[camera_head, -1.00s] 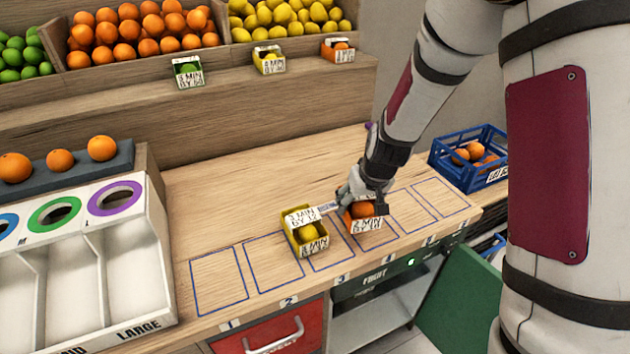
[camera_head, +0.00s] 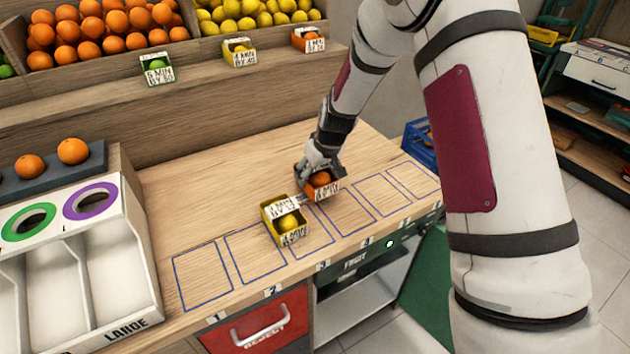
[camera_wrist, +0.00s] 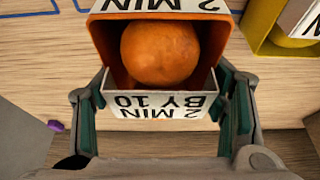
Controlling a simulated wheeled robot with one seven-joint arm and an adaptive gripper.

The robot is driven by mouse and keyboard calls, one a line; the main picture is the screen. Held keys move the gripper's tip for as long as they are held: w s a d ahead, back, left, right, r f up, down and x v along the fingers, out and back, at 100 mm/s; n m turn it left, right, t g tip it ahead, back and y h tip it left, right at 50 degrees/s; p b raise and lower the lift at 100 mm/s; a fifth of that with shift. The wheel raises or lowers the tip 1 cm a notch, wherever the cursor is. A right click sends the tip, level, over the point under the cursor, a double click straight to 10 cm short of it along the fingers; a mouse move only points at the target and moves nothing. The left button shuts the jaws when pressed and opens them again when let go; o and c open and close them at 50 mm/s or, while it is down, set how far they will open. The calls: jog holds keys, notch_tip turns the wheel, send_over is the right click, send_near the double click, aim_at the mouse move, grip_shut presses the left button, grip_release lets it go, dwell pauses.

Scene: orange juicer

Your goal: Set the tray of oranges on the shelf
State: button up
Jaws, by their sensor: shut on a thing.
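A small orange tray (camera_head: 326,190) with a white label holds an orange (camera_head: 320,179). My gripper (camera_head: 322,168) is shut on this tray, behind the blue outlined squares on the wooden counter. In the wrist view the fingers grip both sides of the tray (camera_wrist: 160,106), with the orange (camera_wrist: 160,54) inside. I cannot tell how far the tray is above the counter. The wooden shelf (camera_head: 200,88) runs along the back above the counter. Another orange tray (camera_head: 309,45) stands at the shelf's right end.
A yellow tray with lemon (camera_head: 270,212) stands on the counter just left of my held tray. A yellow tray (camera_head: 240,58) and a green tray (camera_head: 158,76) stand on the shelf. The sorting box (camera_head: 110,270) is at left. A blue crate (camera_head: 420,148) is beyond the counter's right end.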

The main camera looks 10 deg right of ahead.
jog(key=shift+f, duration=1.6)
jog(key=shift+f, duration=0.1)
jog(key=o, duration=1.1)
jog(key=shift+o, duration=1)
